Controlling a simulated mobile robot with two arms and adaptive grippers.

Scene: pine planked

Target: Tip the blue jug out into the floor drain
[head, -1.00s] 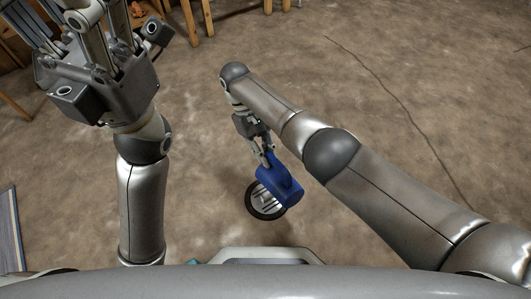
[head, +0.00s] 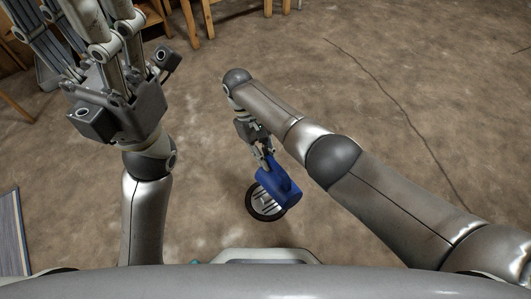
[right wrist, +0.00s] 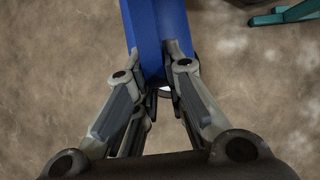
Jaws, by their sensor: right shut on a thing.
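The blue jug (head: 280,188) hangs tilted from my right gripper (head: 266,160), over the round floor drain (head: 255,209) in the head view. The jug hides part of the drain. The drain has a dark rim and light bars. In the right wrist view the jug (right wrist: 158,30) runs up from between the fingertips of my right gripper (right wrist: 163,82), which is shut on it. I cannot see liquid leaving the jug. My left gripper (head: 82,35) is raised at the top left, far from the jug; its fingertips are not clearly shown.
Wooden furniture legs (head: 190,22) stand at the top. A blue-grey striped mat (head: 12,232) lies at the left edge. A thin dark crack (head: 385,88) runs across the floor at the right. The brown floor around the drain is clear.

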